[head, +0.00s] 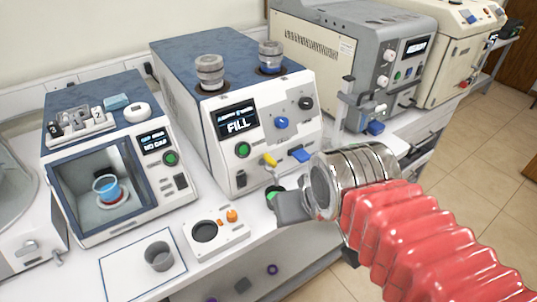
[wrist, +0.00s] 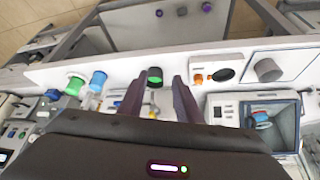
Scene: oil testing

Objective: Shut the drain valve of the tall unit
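The tall unit (head: 240,170) stands mid-bench in the head view, with a blue top, white front and a screen reading FILL. A yellow lever (head: 269,160) on its lower front looks like the drain valve; it slants, and I cannot tell whether it is open or shut. My gripper (head: 280,203) is in front of and below this lever, apart from it. In the wrist view my gripper (wrist: 159,92) has its two dark fingers spread with nothing held between them. A green-topped item (wrist: 154,76) shows beyond the fingertips.
A blue lever (head: 299,156) sits right of the yellow one. Two metal cups (head: 209,72) (head: 270,56) stand on the unit. A small white box (head: 219,234) and a grey cup (head: 159,256) are on the bench at left front. Other machines stand on both sides.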

